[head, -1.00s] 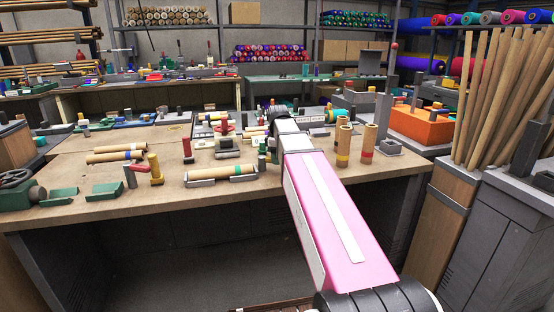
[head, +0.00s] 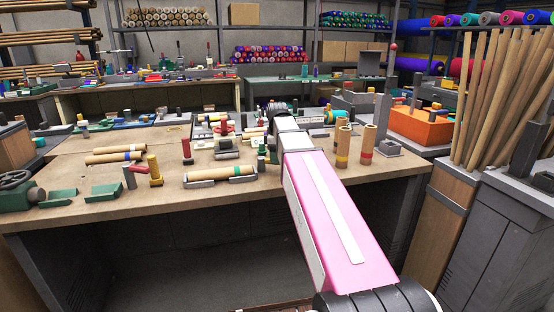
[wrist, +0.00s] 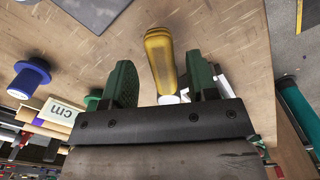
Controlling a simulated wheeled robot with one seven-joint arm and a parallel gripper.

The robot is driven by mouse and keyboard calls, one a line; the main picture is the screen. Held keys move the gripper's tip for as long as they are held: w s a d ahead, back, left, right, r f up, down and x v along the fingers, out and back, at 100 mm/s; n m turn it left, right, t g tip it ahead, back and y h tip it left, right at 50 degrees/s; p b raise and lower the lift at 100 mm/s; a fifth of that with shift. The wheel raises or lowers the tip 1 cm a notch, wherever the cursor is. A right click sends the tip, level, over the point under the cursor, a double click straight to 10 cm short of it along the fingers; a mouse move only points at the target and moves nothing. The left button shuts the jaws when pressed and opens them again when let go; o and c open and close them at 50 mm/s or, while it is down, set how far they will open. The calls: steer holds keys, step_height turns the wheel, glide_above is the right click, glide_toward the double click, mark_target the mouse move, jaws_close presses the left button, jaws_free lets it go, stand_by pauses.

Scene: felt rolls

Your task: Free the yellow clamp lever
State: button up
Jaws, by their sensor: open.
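In the wrist view a yellow lever handle (wrist: 161,60) stands between the two dark green fingers of my gripper (wrist: 162,82). The gripper is open, with a gap visible on both sides of the handle. The handle's lower end is partly hidden by the gripper body, by a pale white piece. In the head view a yellow upright lever (head: 155,168) stands on the workbench, left of my arm. I cannot tell whether it is the same lever. My gripper is mostly hidden behind my wrist there, with a green part (head: 262,160) showing.
The wooden workbench (head: 60,170) also holds a red upright lever (head: 187,150), a cardboard roll in a grey cradle (head: 222,171) and upright tubes (head: 343,146) right of my wrist. A blue spool (wrist: 29,78) is left of my fingers in the wrist view. The bench's front left has green brackets.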

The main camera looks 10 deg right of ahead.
step_height(320, 180, up, 10)
steer(key=shift+f, duration=0.2)
steer(key=shift+s, duration=0.1)
stand_by(0.4)
